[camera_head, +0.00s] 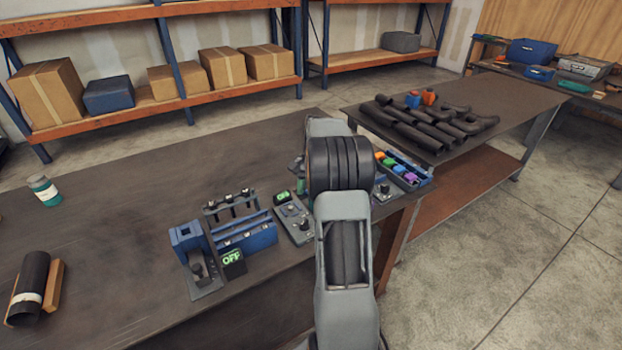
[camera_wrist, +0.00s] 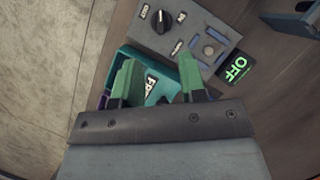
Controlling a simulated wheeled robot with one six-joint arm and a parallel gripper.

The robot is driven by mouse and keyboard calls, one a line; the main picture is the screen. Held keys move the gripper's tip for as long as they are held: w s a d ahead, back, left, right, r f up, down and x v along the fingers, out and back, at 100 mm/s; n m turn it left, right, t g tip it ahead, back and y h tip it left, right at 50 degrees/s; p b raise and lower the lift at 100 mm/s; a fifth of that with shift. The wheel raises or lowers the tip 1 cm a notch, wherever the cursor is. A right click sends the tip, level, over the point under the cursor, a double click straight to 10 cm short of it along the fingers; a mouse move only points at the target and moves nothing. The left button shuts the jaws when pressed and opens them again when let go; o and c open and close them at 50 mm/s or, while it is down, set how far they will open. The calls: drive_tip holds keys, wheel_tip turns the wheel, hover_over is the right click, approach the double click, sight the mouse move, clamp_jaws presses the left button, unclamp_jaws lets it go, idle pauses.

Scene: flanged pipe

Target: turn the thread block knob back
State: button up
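In the wrist view a grey block carries a black knob (camera_wrist: 162,21) with small white labels around it. The knob's white mark points upward in the picture. The block's grey top (camera_wrist: 203,24) also has a blue-edged square part. A green-lit sign (camera_wrist: 237,67) beside it reads OFF. My gripper (camera_wrist: 162,72) has green fingertips spread apart and pointing toward the block, short of the knob. A teal object (camera_wrist: 160,62) with a white label shows between and behind the fingers; contact cannot be told. In the head view my arm hides the gripper.
On the bench (camera_head: 120,190) in the head view stand a blue fixture (camera_head: 187,238) with an OFF sign, a blue rack (camera_head: 246,236), a lit control block (camera_head: 294,222) and a tray of coloured pieces (camera_head: 403,170). Black pipes (camera_head: 420,122) lie on the far table.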

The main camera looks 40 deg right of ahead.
drive_tip(key=shift+v, duration=1.95)
